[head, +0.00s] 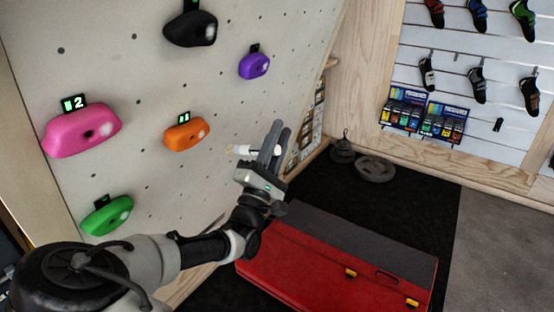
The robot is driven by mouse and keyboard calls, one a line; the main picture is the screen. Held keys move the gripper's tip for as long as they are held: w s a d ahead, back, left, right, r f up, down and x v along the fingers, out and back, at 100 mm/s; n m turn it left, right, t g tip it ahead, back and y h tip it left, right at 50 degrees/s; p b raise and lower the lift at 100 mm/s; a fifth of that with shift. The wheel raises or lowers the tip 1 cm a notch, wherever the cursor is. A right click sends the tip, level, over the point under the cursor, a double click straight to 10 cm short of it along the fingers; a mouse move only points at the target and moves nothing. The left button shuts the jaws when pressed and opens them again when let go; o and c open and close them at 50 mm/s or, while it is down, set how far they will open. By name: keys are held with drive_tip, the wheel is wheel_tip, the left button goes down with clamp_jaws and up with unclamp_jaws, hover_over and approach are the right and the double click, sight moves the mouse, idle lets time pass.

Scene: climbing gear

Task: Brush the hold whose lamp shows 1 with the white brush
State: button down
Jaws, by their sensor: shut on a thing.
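My gripper (272,143) is shut on the white brush (242,150), which sticks out to the left of the fingers toward the wall. The fingers hide part of the brush. The orange hold (187,136) is on the wall left of the brush, with a clear gap between them. Its lamp (183,118) is small and appears to show 1. The pink hold (82,133) at the left has a lamp (73,103) showing 2. The purple hold (254,66), black hold (191,30) and green hold (107,215) also carry lamps, whose figures I cannot read.
A red and grey crash pad (335,265) lies on the dark mat below my gripper. Weight plates (375,169) lie near the corner. Climbing shoes (478,85) and boxed goods (423,118) are on the slatted wall at right. Open space surrounds the brush.

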drive_tip(key=w+a+r+b, duration=0.1)
drive_tip(key=w+a+r, duration=0.1)
drive_tip(key=a, duration=0.3)
drive_tip(key=shift+w, duration=0.8)
drive_tip(key=shift+w+a+r, duration=0.2)
drive_tip(key=shift+w+a, duration=0.15)
drive_tip(key=shift+a, duration=0.1)
drive_tip(key=shift+s, duration=0.1)
idle(0.3)
